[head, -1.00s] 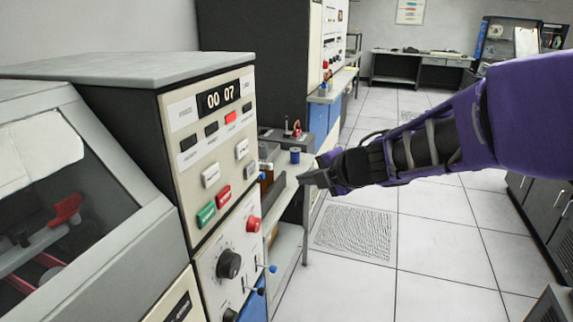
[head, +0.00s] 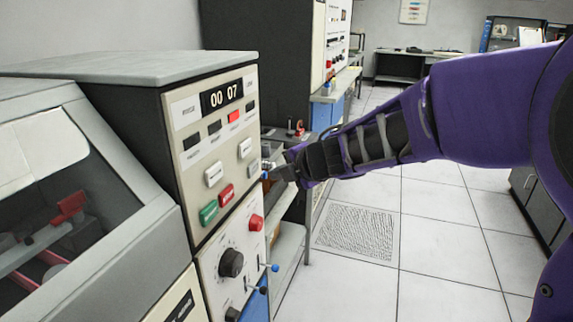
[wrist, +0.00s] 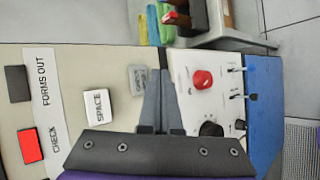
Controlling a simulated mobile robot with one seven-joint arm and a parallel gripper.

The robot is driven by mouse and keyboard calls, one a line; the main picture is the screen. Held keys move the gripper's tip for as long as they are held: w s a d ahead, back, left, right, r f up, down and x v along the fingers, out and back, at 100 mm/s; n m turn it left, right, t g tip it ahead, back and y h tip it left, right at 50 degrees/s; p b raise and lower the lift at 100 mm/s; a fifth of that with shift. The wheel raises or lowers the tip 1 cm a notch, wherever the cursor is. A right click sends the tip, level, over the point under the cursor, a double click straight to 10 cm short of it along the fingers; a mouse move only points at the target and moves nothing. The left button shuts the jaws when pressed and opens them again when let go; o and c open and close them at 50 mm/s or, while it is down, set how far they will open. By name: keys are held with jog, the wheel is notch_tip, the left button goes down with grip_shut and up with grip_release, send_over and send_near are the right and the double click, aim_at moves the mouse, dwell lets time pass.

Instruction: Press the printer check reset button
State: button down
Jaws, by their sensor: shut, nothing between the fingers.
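The printer control panel (head: 195,150) stands at left, its display reading 00 07. A red lamp (head: 234,117) is lit; in the wrist view it is beside the CHECK label (wrist: 56,138). A white SPACE button (wrist: 97,106) shows left of my gripper there. A pale grey button (wrist: 138,78) lies closer to the fingers, its lettering too blurred to read. My gripper (head: 270,172) is shut and empty near the panel's right edge. In the wrist view its fingers (wrist: 161,78) point at the panel beside the grey button; contact cannot be told.
Green (head: 208,213) and red (head: 227,194) buttons, a red knob (head: 256,222) and a black dial (head: 231,263) sit lower on the panel. Small levers (head: 272,267) stick out at its right edge. A shelf with small items is behind my gripper. The tiled floor at right is clear.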

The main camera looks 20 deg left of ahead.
aim_at(257, 172)
jog(key=shift+w+a, duration=0.1)
jog(key=shift+a, duration=0.85)
dwell(1.4)
jog(key=shift+a+p, duration=0.35)
jog(key=shift+a, duration=0.1)
jog(key=shift+a, duration=0.4)
dwell(0.5)
dwell(0.3)
jog(key=shift+d, duration=0.8)
jog(key=d, duration=0.5)
jog(key=shift+s, duration=0.25)
